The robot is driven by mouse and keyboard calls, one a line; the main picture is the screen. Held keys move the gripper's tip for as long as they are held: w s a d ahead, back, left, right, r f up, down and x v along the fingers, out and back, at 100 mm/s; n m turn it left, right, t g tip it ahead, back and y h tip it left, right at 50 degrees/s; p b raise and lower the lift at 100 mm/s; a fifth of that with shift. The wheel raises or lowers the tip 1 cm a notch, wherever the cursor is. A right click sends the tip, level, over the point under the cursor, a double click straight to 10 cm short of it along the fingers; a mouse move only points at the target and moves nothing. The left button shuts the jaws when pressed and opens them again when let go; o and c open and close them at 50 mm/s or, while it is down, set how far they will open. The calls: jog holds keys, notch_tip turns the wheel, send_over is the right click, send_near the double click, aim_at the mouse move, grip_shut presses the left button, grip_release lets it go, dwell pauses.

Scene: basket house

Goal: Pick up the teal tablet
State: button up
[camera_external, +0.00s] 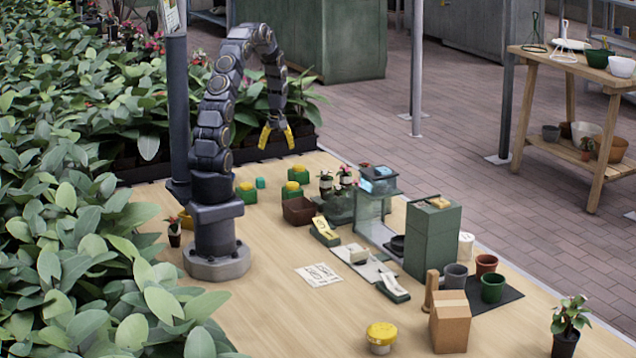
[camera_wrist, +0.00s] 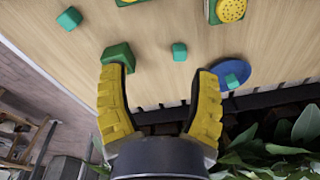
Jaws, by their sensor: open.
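My gripper (camera_external: 277,137) hangs open and empty above the far end of the wooden table; its yellow fingers frame the wrist view (camera_wrist: 160,73). Several small teal blocks show in the wrist view: one near the upper left (camera_wrist: 69,18), one ahead between the fingers (camera_wrist: 179,52), and one on a blue disc (camera_wrist: 231,80). All are apart from the fingers. One small teal piece (camera_external: 261,183) shows on the table in the external view, below my gripper. I cannot tell which of these is the teal tablet.
A larger green block (camera_wrist: 117,54) lies just beyond the left fingertip in the wrist view. Green blocks with yellow tops (camera_external: 246,192) stand near the teal piece. A brown bin (camera_external: 299,211) and a green cabinet (camera_external: 432,242) stand farther right. Plants (camera_external: 70,210) crowd the left edge.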

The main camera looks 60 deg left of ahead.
aim_at(260, 178)
jog(key=a+f, duration=0.2)
jog(key=s+a+f+n, duration=0.1)
jog(key=a+f, duration=0.1)
jog(key=s+a+f+n, duration=0.1)
jog(key=a+f, duration=0.1)
jog(key=a, duration=0.1)
jog(key=shift+s+y, duration=0.1)
jog(key=shift+y, duration=0.2)
jog(key=f, duration=0.5)
jog(key=a+f, duration=0.1)
jog(key=f, duration=0.1)
jog(key=shift+a+f, duration=0.1)
jog(key=shift+f, duration=0.15)
jog(key=shift+c, duration=0.4)
jog(key=c, duration=0.9)
